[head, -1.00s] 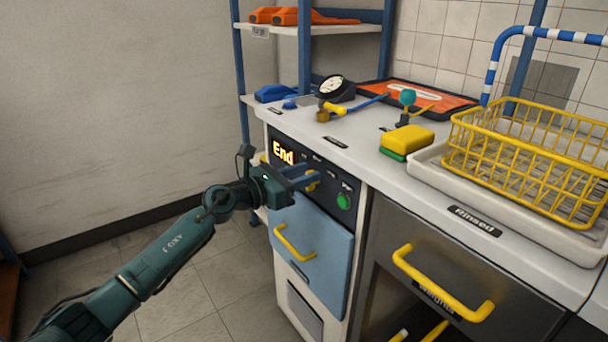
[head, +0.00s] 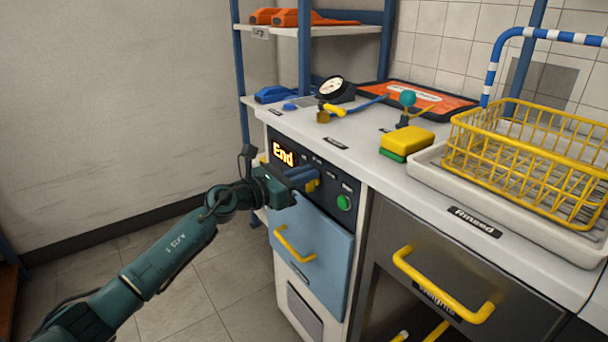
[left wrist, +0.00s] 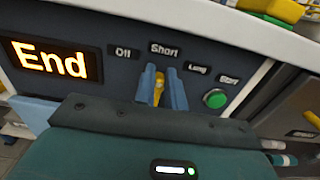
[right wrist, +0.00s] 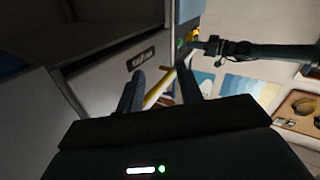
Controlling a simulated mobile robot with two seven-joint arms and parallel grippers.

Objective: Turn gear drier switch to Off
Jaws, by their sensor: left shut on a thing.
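The gear drier's yellow switch knob (left wrist: 158,93) is on the dark control panel, below and between the "Off" (left wrist: 123,52) and "Short" (left wrist: 164,49) labels, nearer "Short". My left gripper (left wrist: 163,75) has its two blue fingers on either side of the knob, shut on it and hiding part of it. In the head view my left gripper (head: 314,176) is at the panel, with a bit of the yellow knob (head: 312,186) showing below the fingers. My right gripper (right wrist: 163,75) is open, seen only in its wrist view.
The lit "End" display (head: 283,154) is left of the knob and the green Start button (head: 344,202) is right. A blue drawer (head: 325,250) with a yellow handle is below. The counter above holds a yellow sponge (head: 407,140) and a yellow wire basket (head: 530,160).

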